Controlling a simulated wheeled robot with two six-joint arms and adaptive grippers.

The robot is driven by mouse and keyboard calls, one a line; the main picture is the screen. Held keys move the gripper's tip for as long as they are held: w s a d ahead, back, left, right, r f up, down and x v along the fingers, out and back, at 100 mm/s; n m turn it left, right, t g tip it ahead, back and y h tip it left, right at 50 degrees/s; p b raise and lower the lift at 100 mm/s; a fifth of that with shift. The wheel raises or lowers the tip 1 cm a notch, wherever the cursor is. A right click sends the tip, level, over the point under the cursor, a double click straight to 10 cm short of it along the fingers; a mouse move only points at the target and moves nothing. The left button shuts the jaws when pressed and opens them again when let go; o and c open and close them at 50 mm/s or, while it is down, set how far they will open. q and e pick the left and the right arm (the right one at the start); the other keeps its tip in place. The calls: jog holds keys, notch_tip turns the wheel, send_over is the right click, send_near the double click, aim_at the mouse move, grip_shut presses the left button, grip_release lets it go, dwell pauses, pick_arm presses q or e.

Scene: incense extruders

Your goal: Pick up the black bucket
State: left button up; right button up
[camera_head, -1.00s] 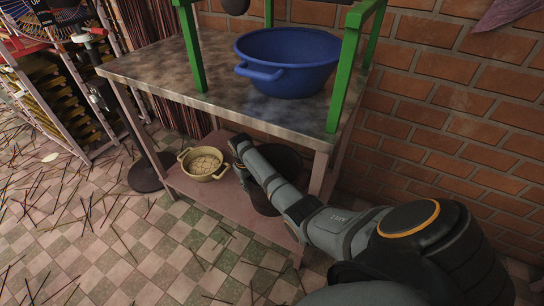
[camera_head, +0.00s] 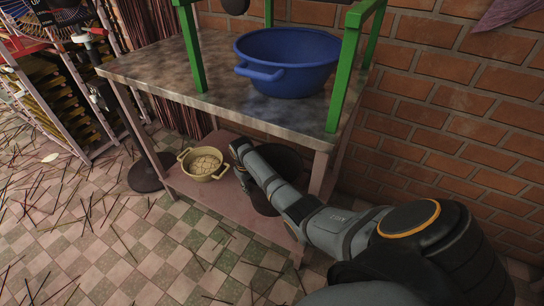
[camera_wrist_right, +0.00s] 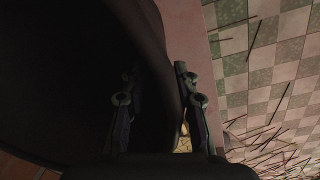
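The black bucket (camera_head: 285,160) stands on the lower shelf of the metal table, partly hidden behind my right arm. In the right wrist view the dark bucket (camera_wrist_right: 60,70) fills the left side, and its curved rim edge runs down beside the right finger. My right gripper (camera_wrist_right: 154,72) has its two fingers apart, one over the bucket's dark inside and one at the outer side of the rim. The fingers look open around the bucket's wall; contact is too dark to tell. My left gripper is not in view.
A cream pot (camera_head: 203,165) stands on the lower shelf (camera_head: 225,200) left of the bucket. A blue basin (camera_head: 288,65) and a green frame (camera_head: 347,70) are on the tabletop (camera_head: 150,68) above. A brick wall (camera_head: 450,100) closes the right. Thin sticks litter the tiled floor.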

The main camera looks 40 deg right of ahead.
jog(key=shift+c, duration=0.3)
grip_shut()
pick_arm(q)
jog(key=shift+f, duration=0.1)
